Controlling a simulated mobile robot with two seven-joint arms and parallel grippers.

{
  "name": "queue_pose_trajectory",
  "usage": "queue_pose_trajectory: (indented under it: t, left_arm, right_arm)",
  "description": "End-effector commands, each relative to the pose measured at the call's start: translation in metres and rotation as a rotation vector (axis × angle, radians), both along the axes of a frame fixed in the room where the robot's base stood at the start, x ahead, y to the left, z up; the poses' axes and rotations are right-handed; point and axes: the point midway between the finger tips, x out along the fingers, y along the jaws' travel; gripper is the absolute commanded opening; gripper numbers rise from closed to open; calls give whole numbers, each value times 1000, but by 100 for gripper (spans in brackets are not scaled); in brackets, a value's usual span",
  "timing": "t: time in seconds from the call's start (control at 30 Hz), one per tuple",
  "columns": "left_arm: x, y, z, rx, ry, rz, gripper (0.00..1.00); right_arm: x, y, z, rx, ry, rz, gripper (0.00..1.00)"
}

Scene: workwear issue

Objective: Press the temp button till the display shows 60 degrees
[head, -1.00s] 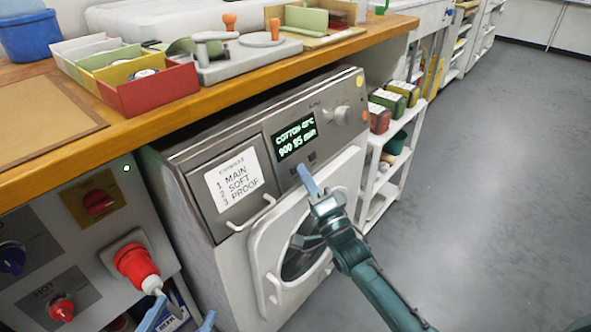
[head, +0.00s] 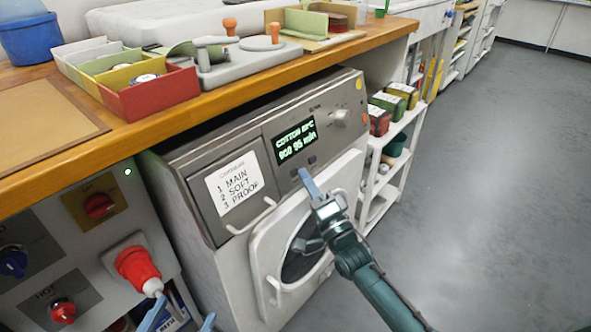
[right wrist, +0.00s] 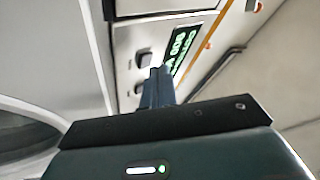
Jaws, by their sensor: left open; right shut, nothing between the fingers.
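The washing machine's display (head: 295,141) is lit green. In the right wrist view the fingertips (right wrist: 159,75) are close beside the buttons; contact is unclear. My left gripper (head: 180,318) is open at the bottom edge.
A drawer with a white label (head: 234,183) lies left of the display, and a dial (head: 341,117) right of it. The round door (head: 300,240) is below. The wooden counter (head: 200,108) overhangs above. A red plug (head: 137,268) sticks out at the left. Open floor lies right.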

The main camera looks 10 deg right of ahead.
Motion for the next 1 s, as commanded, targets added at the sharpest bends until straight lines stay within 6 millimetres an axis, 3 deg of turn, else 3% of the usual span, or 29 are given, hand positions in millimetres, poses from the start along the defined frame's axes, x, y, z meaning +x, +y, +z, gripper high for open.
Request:
queue_pose_trajectory:
  t: [0.43,0.8,1.0]
  left_arm:
    - [0,0,7,0,0,0,63]
    - [0,0,37,0,0,0,63]
    - [0,0,43,0,0,0,63]
  right_arm:
    - [-5,-4,3,-2,1,0,0]
    - [-32,-25,16,-2,0,-1,0]
    - [-41,-32,17,-1,0,0,0]
